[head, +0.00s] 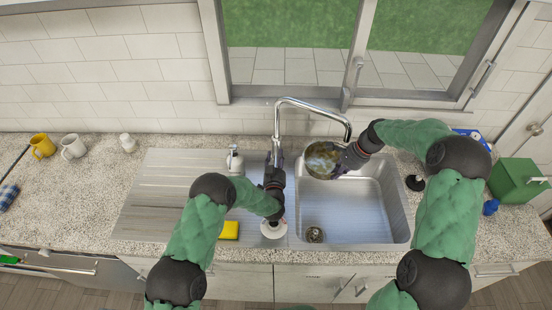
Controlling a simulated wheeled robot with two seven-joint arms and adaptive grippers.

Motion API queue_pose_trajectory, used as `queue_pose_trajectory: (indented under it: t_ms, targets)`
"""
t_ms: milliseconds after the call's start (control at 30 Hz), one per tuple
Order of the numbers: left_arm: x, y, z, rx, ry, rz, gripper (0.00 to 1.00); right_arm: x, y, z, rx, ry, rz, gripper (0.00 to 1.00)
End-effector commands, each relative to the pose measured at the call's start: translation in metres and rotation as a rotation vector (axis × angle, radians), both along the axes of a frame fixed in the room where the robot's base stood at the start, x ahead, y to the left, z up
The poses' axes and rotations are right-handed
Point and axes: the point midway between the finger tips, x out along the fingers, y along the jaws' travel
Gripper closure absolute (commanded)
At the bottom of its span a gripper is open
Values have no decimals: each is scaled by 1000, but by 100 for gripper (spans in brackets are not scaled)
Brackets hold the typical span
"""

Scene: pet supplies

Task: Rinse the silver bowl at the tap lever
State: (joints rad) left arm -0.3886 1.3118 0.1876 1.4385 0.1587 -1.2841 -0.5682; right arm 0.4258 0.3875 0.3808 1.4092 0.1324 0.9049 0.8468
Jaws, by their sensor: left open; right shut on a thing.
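The silver bowl (319,163) is over the back left part of the sink basin (345,212), below the spout end of the chrome tap (312,104). Its inside shows brownish and grey patches; I cannot tell whether water runs into it. My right gripper (342,160) is shut on the bowl's right side. My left gripper (276,158) is open at the foot of the tap, left of the bowl. The tap lever is hidden or too small to make out there, and I cannot tell whether the gripper touches it.
A soap dispenser (235,161) stands left of the tap. A yellow sponge (228,230) and a white round thing (273,229) lie in front. A green box (515,181) and a blue item (490,207) stand right.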

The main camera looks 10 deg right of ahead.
Motion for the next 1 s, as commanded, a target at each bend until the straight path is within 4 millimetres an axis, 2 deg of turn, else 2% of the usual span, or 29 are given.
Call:
queue_pose_trajectory:
  t_ms: [33, 100, 167, 1000]
  targets:
    - [0, 0, 0, 0, 0, 0, 65, 0, 0, 1, 0, -1, 0, 100]
    - [0, 0, 0, 0, 0, 0, 85, 0, 0, 0, 0, -1, 0, 100]
    - [0, 0, 0, 0, 0, 0, 100, 0, 0, 0, 0, -1, 0, 100]
    - [3, 0, 11, 29, 125, 1, 100, 0, 0, 1, 0, -1, 0, 100]
